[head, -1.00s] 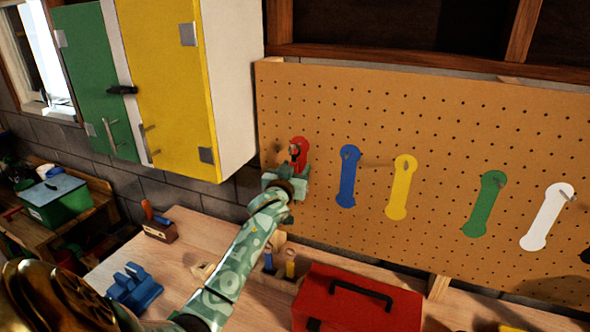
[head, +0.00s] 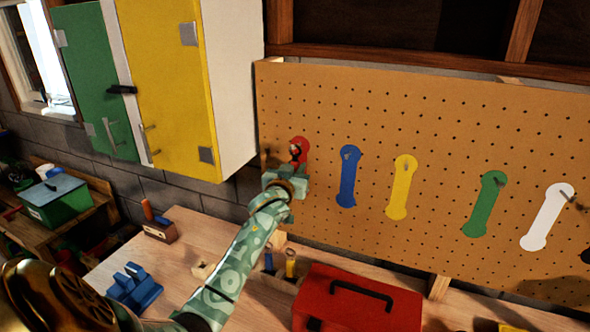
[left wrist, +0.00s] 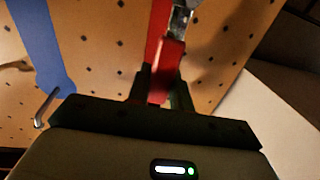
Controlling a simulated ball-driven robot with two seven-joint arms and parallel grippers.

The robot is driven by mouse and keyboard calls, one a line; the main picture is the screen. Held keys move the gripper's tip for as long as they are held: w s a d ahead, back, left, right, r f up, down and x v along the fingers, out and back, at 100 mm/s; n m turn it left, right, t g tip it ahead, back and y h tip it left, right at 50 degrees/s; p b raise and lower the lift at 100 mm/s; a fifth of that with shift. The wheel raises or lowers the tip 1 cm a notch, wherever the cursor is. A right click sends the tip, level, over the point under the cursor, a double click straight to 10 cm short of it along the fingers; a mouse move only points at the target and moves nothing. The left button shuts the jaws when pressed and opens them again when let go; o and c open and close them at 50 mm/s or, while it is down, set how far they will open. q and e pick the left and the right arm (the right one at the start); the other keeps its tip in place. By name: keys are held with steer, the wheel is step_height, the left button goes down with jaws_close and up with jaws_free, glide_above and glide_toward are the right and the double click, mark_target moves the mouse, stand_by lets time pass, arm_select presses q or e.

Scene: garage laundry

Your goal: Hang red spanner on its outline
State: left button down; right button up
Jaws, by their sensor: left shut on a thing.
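The red spanner (left wrist: 168,65) has a red handle and a bare metal head. My left gripper (head: 292,172) is shut on its handle, close to the pegboard's left end. In the left wrist view the handle stands between the fingers (left wrist: 160,92), with the metal head beyond them. The red outline (head: 304,146) is on the board right behind the spanner. It also shows as a red strip in the left wrist view (left wrist: 158,32). The gripper hides its lower part. I cannot tell whether the spanner touches the board or a peg. My right gripper is not in view.
The pegboard (head: 390,110) also bears blue (head: 347,180), yellow (head: 401,185), green (head: 485,205) and white (head: 547,215) outlines with pegs. A yellow-doored cabinet (head: 165,80) hangs to the left. Below, a red toolbox (head: 355,305) and a blue holder (head: 135,287) stand on the bench.

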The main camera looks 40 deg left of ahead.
arm_select(q)
steer(key=c, duration=1.2)
jaws_free()
steer(key=shift+o, duration=0.2)
steer(key=v, duration=1.6)
steer(key=shift+s+b, duration=0.2)
steer(key=shift+b, duration=0.1)
steer(key=shift+d+f, duration=0.15)
